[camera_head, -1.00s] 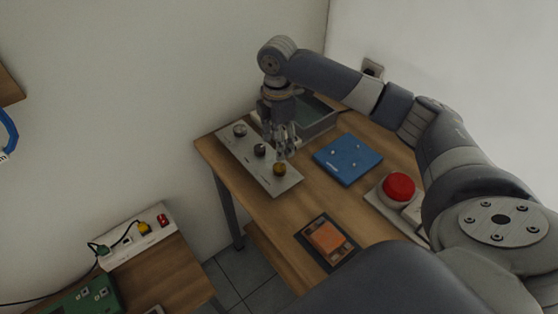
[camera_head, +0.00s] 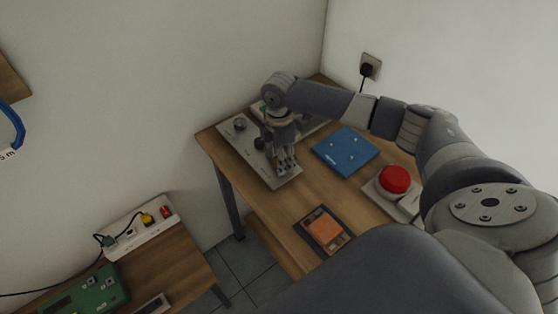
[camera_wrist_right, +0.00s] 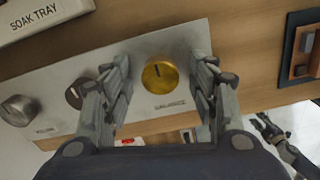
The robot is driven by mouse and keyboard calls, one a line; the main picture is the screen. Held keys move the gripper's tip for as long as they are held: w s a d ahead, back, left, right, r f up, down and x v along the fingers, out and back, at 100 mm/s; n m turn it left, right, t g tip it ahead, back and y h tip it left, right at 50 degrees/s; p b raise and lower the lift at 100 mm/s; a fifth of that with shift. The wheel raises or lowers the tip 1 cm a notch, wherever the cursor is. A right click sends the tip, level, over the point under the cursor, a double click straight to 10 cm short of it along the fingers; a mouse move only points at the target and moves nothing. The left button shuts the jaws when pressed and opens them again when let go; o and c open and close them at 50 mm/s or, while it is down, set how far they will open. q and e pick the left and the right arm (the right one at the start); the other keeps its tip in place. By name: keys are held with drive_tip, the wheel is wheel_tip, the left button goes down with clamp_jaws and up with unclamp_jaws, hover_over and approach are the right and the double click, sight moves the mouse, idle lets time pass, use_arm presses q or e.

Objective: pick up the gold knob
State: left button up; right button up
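The gold knob (camera_wrist_right: 160,74) sits on a silver panel (camera_wrist_right: 68,88) with other knobs, seen in the right wrist view. My right gripper (camera_wrist_right: 164,66) is open, one finger on each side of the knob, with gaps between. In the head view the right gripper (camera_head: 287,168) points down over the near end of the panel (camera_head: 232,147) and hides the gold knob. A small gripper shape, seemingly my left gripper (camera_wrist_right: 270,128), shows at the lower right of the wrist view. Its opening is unclear.
A dark knob (camera_wrist_right: 76,94) and a grey knob (camera_wrist_right: 18,109) are on the same panel. A blue plate (camera_head: 345,151), a red button (camera_head: 396,179) and an orange block (camera_head: 325,232) are on the wooden table. A soak tray (camera_wrist_right: 40,16) stands behind the panel.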

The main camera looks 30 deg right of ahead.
drive_tip(key=c, duration=0.7)
drive_tip(key=shift+r, duration=0.1)
